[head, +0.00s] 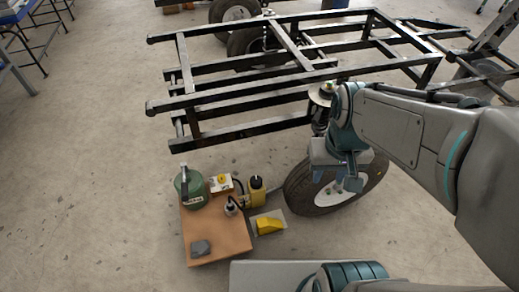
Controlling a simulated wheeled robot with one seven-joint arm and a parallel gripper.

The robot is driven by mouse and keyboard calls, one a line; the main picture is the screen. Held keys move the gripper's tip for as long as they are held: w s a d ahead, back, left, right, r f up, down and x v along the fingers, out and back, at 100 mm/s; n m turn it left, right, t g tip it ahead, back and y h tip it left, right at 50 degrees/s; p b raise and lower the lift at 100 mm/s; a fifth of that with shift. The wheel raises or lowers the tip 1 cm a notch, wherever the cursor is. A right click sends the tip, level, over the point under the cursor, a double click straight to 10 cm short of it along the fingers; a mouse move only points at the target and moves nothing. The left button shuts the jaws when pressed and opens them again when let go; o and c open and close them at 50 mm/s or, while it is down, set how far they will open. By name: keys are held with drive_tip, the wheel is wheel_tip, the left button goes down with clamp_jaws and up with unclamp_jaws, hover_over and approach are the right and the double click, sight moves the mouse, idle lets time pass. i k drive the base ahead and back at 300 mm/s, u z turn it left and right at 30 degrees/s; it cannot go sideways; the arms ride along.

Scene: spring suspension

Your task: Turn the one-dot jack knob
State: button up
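A small yellow jack-like unit (256,187) with a dark top stands on the floor beside the right edge of a brown board. A white box with a round yellow knob (222,179) sits at the back of the board. Dot marks are too small to read, so I cannot tell which part is the one-dot jack knob. My gripper (334,178) points down in front of the wheel (309,190), right of and apart from these units. Its blue fingers appear spread, with nothing visibly held.
The brown board (222,243) also holds a green canister (189,188), a small metal fitting (232,205) and a grey block (201,248). A yellow wedge (268,225) lies on the floor. A black frame (240,127) stands behind. Floor at left is clear.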

sight(255, 181)
drive_tip(key=k, duration=0.35)
drive_tip(key=z, duration=1.15)
drive_tip(key=i, duration=0.95)
drive_tip(key=u, duration=1.8)
